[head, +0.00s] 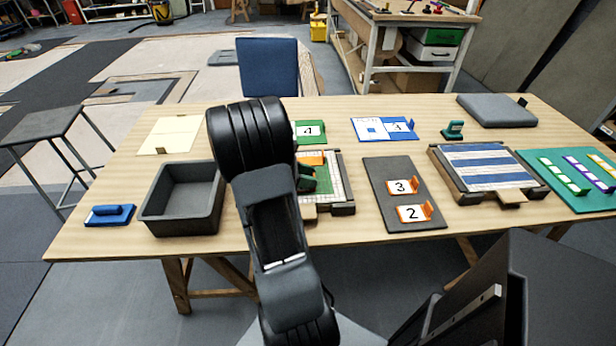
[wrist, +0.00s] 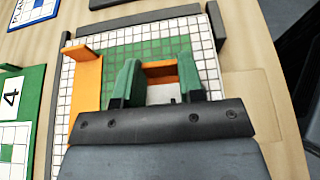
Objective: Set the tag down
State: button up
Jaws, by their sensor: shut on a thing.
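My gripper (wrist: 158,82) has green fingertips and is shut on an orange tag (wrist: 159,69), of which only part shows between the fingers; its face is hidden. In the head view my gripper (head: 307,180) is over the near tray-like panel with a white grid (head: 336,183) and green area. In the wrist view the panel (wrist: 208,62) lies below the fingers; I cannot tell whether the tag touches it. Another orange piece with an upright fin (wrist: 86,90) lies along one side of the grid; it also shows in the head view (head: 312,158).
A dark board (head: 377,200) right of the panel holds orange tags 3 (head: 403,187) and 2 (head: 412,213). A blue-striped panel (head: 485,167) stands farther right. A grey bin (head: 152,207) and blue block (head: 110,214) are left. Green card (head: 309,141) lies behind.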

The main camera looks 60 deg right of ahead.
jog(key=shift+f, duration=0.1)
jog(key=o, duration=0.9)
